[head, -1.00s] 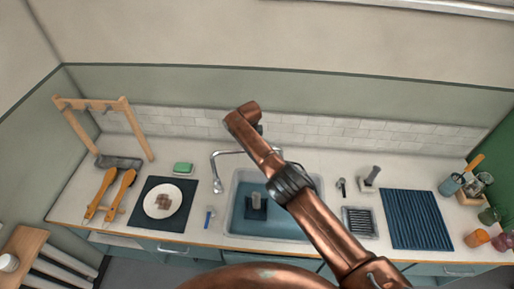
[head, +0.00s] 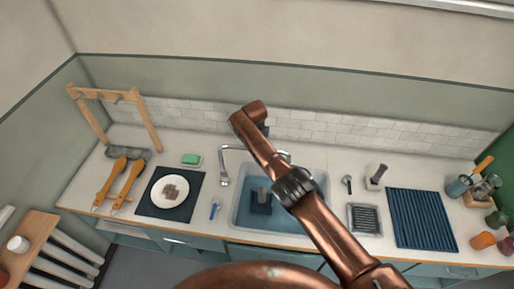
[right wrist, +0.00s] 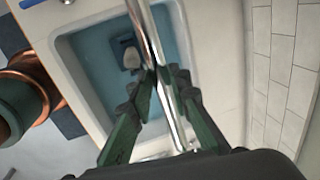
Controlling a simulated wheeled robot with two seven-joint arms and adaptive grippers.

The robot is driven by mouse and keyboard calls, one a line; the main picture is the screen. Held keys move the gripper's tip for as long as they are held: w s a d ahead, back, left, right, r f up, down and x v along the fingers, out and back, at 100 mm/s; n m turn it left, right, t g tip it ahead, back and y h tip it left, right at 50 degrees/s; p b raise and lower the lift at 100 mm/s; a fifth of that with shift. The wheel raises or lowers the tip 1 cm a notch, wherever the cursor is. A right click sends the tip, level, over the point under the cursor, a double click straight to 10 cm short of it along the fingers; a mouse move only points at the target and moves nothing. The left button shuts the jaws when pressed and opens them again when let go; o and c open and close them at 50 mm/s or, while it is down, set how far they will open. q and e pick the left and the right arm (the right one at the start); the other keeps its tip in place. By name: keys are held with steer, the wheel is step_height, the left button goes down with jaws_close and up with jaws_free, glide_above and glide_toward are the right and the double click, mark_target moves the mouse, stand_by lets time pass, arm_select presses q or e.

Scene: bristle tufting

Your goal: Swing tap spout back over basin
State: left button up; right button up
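The chrome tap spout (head: 238,148) stands behind the basin (head: 238,212). Its downturned end (head: 224,180) hangs over the counter just left of the basin's rim. In the head view my right arm crosses the basin and hides the tap's base and my right gripper. In the right wrist view the chrome tube (right wrist: 148,35) runs between the dark green fingers of my right gripper (right wrist: 162,75). The fingertips lie close against both sides of it, and the gripper looks shut on it. The blue basin (right wrist: 95,50) shows beyond. My left gripper is out of view.
A small dark block (head: 263,195) is in the basin. Left of it are a blue-handled tool (head: 215,209), a green sponge (head: 191,158) and a plate (head: 160,199) on a dark mat.

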steer(key=o, duration=0.4)
steer(key=shift+s+a+r, duration=0.15)
steer(key=shift+s, duration=0.1)
steer(key=shift+w, duration=0.1)
steer(key=shift+r, duration=0.3)
steer(key=r, duration=0.3)
steer(key=s+r, duration=0.1)
steer(key=r, duration=0.3)
steer(key=s+r, duration=0.1)
steer(key=r, duration=0.3)
steer(key=shift+s+a, duration=0.1)
steer(key=shift+a, duration=0.05)
steer(key=shift+a, duration=0.1)
